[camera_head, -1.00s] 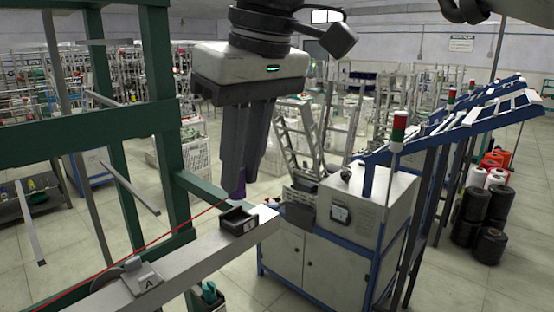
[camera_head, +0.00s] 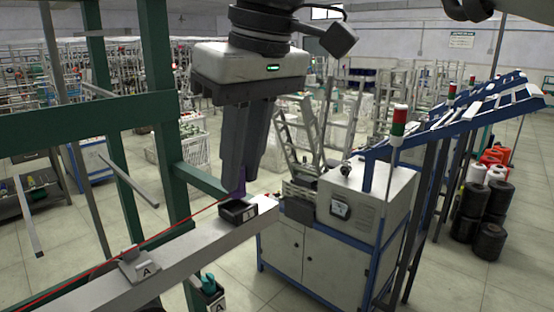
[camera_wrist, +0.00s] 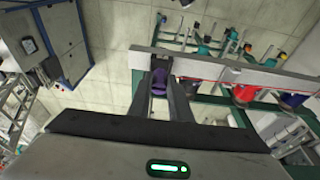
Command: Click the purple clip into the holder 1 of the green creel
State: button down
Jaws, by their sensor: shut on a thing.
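My gripper (camera_head: 240,178) points down from the top centre in the head view, with its fingers shut on the purple clip (camera_head: 241,181). The clip shows between the fingertips (camera_wrist: 165,85) in the wrist view, close to the rail. A small black holder marked 1 (camera_head: 238,211) sits on the grey rail (camera_head: 180,258) of the green creel (camera_head: 150,108). The clip is just behind and above the holder in the head view; I cannot tell whether they touch. A red thread (camera_head: 150,243) runs along the rail towards the clip.
A metal bracket marked A (camera_head: 138,266) stands on the rail to the left. A grey and blue machine cabinet (camera_head: 335,225) stands right of the rail end. Black and white bobbins (camera_head: 485,215) stand farther right.

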jog(key=shift+f+b, duration=0.9)
jog(key=shift+f, duration=0.35)
jog(key=c, duration=1.5)
grip_release()
jog(key=shift+c, duration=0.2)
jog(key=shift+r, duration=0.1)
